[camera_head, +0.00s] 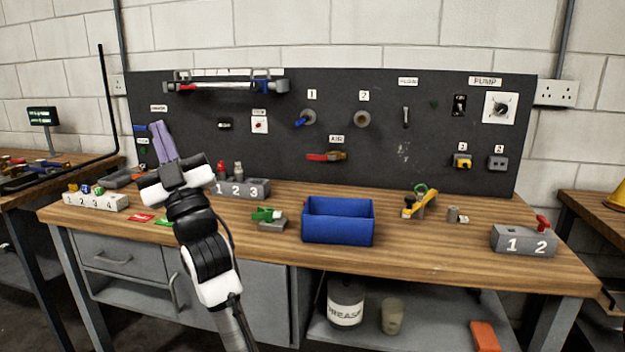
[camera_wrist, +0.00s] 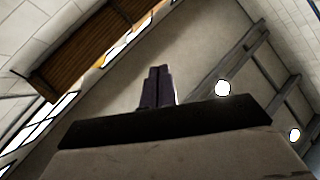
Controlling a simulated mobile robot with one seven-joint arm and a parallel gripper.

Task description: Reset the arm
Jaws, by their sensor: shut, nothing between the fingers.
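My arm rises from the bottom of the head view, in front of the left part of the workbench. My gripper (camera_head: 161,132) points up, its two purple-grey fingers side by side and shut with nothing between them. It is above the bench top, in front of the dark pegboard's left side. In the wrist view the fingers (camera_wrist: 157,84) also stand together and empty, pointing towards the ceiling and upper wall. The gripper touches nothing that I can see, though it hides a part of the pegboard.
A wooden workbench (camera_head: 400,252) carries a blue bin (camera_head: 338,236), a grey block marked 1 2 3 (camera_head: 240,189), a white numbered block (camera_head: 95,201) and a grey 1 2 block (camera_head: 523,241). The pegboard (camera_head: 400,90) behind holds switches and valves. Ceiling beams and lamps (camera_wrist: 222,88) show in the wrist view.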

